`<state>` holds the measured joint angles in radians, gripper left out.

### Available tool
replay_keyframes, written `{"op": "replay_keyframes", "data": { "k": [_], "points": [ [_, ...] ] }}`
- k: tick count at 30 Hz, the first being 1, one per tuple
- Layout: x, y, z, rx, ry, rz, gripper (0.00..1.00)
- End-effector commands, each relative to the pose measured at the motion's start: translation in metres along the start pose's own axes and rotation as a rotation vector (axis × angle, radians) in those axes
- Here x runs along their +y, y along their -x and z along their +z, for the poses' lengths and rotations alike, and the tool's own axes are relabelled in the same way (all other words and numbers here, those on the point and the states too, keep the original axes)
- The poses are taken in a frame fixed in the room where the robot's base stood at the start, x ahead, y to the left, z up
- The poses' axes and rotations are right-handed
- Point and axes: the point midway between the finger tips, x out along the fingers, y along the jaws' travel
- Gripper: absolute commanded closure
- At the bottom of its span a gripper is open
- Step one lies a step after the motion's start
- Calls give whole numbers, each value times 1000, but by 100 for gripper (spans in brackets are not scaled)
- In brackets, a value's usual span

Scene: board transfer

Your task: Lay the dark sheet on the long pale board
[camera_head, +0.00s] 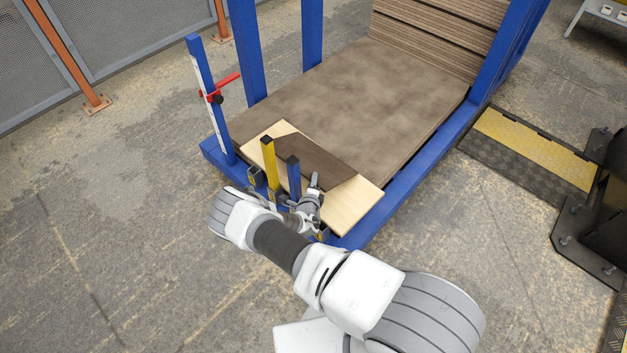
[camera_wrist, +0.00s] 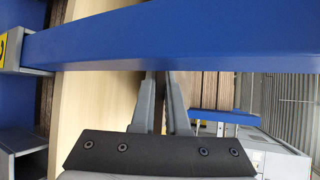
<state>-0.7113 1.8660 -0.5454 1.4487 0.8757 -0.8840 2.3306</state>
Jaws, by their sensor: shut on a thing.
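The long pale board (camera_head: 354,205) lies on the near edge of the brown stack in the head view. The dark sheet (camera_head: 318,158) shows over its middle, leaving both pale ends bare. I cannot tell whether the sheet touches the board or is held just above it. My gripper (camera_head: 315,183) is at the sheet's near edge. In the wrist view the fingers (camera_wrist: 160,105) are shut on a thin dark edge of the sheet (camera_wrist: 158,88), with the pale board (camera_wrist: 95,105) to the left. The fingertips are partly hidden by a blue post.
A yellow-topped post (camera_head: 268,155) and a blue post (camera_head: 293,178) stand close to my gripper. A blue post with a red clamp (camera_head: 220,88) stands at the left corner. The brown stack (camera_head: 365,85) is bare behind the board. A blue rail (camera_head: 425,165) borders its right side.

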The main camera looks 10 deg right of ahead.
Motion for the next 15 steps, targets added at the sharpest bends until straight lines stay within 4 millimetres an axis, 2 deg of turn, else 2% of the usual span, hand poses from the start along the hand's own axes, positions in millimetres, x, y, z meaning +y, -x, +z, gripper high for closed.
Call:
{"op": "replay_keyframes", "data": {
  "k": [11, 12, 15],
  "points": [
    [4, -3, -1, -1, -2, -4, 100],
    [3, -2, -1, -1, -1, -4, 84],
    [3, -2, -1, -1, -1, -3, 66]
  ]
}}
